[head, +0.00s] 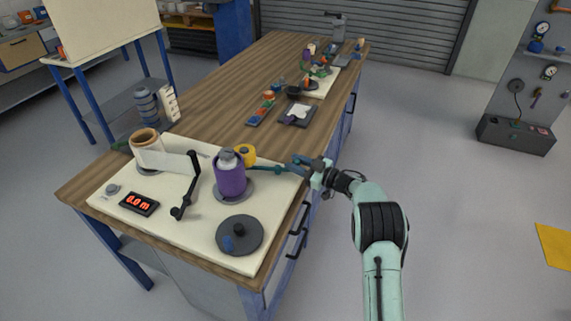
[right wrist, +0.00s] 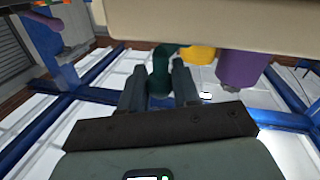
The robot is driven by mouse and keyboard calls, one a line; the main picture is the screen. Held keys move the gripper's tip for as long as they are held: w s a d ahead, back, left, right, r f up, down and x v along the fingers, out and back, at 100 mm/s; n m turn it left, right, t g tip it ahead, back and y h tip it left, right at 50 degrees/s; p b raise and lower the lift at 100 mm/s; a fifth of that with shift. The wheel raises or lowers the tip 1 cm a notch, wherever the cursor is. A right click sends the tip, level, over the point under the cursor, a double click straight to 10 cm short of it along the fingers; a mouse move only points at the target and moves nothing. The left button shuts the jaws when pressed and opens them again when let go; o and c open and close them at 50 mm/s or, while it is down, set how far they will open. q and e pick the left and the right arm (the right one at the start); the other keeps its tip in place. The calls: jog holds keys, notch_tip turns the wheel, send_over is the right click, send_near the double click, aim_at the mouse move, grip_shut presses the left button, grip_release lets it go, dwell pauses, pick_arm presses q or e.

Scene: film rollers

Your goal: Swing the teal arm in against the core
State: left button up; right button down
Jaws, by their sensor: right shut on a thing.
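The teal arm (head: 276,169) is a thin bar on the right side of the cream machine plate (head: 190,226), running from near a yellow roller (head: 246,153) out past the plate's edge. My right gripper (head: 307,169) is at its outer end. In the right wrist view, my right gripper (right wrist: 159,91) is shut on a dark teal post (right wrist: 161,66). The core (head: 231,180) seems to be the upright purple cylinder with a grey top, standing on a grey disc. It also shows in the right wrist view (right wrist: 241,69). The yellow roller is close behind it. My left gripper is out of view.
A brown-cored roll (head: 147,149) with white film stands at the plate's left. A black crank-shaped arm (head: 187,190), a red-digit display (head: 139,204) and a dark grey disc (head: 240,235) are also on the plate. Small items lie farther back on the wooden table (head: 214,87).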

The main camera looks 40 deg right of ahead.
jog(key=shift+r, duration=0.1)
dwell(0.3)
jog(key=c, duration=0.9)
grip_release()
jog(key=shift+o, duration=0.2)
jog(key=v, duration=1.3)
jog(key=shift+d, duration=0.2)
jog(key=shift+s, duration=0.15)
